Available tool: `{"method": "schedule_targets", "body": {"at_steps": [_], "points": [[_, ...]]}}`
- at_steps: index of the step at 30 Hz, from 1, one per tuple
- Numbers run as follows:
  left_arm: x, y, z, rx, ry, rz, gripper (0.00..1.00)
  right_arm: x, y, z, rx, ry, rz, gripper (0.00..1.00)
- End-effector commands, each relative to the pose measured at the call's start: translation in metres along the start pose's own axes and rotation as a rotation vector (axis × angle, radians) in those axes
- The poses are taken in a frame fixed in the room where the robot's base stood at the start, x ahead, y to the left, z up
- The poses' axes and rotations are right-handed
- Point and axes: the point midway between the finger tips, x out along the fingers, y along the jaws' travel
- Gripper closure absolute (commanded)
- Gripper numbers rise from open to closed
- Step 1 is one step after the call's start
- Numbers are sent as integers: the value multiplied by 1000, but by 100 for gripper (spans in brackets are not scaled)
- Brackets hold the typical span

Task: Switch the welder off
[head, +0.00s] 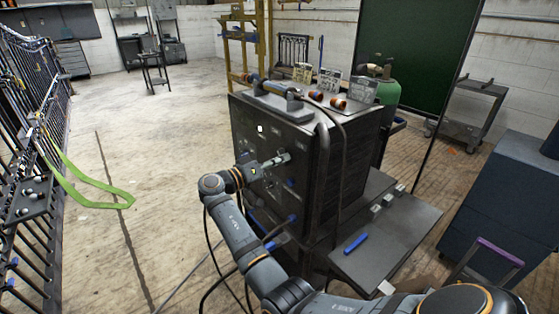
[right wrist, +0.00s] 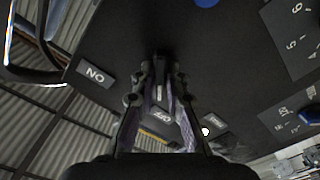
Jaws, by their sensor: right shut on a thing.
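The welder (head: 258,140) is a dark box-shaped machine in the middle of the head view, with knobs and labels on its front panel. My right gripper (head: 282,159) is at this front panel, in its upper right part. In the right wrist view my right gripper (right wrist: 161,62) has its fingertips close together against the dark panel, shut on a small dark part that they mostly hide, apparently the switch. An ON label (right wrist: 95,74) is left of the fingers and an OFF label (right wrist: 162,115) shows between them. The switch's exact position is hidden. My left gripper is out of view.
A green gas cylinder (head: 388,94) stands behind the welder. A dark side table (head: 390,245) with a blue item is to its right. A blue cabinet (head: 500,200) stands further right. A rack of black bars (head: 40,140) lines the left. The floor between is mostly clear.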

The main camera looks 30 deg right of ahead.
Motion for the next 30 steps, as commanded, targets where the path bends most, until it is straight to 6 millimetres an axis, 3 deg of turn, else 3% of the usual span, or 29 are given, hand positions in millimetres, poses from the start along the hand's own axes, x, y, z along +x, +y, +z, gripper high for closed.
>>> {"method": "schedule_targets", "body": {"at_steps": [4, 5, 9, 20, 30], "points": [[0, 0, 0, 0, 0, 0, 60, 0, 0, 0, -2, 2, 0, 100], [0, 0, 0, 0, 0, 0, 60, 0, 0, 0, -2, 2, 0, 83], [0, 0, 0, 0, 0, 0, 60, 0, 0, 0, -1, 1, 0, 65], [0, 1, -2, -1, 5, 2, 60, 0, 4, -5, 2, 1, 0, 65], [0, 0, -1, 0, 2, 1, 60, 0, 50, -58, 4, 2, 1, 65]]}}
